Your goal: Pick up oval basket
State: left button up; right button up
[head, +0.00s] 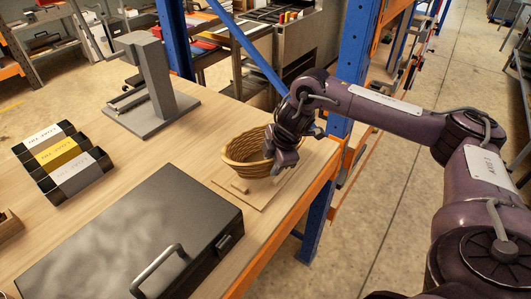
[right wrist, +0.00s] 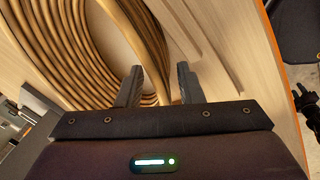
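In the right wrist view, the basket (right wrist: 75,60) fills the upper left. The two fingers of the right gripper (right wrist: 158,74) stand apart there, with the basket's wall showing between them. I cannot tell whether either finger touches the wall.
A black case (head: 130,240) with a metal handle lies in front. A grey stand (head: 150,95) is behind the basket to the left. Labelled boxes (head: 62,160) sit at the far left. A blue post (head: 345,80) rises beside the table behind my right arm.

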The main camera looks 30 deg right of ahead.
jog(key=shift+c, duration=0.3)
grip_shut()
jog(key=shift+r, duration=0.1)
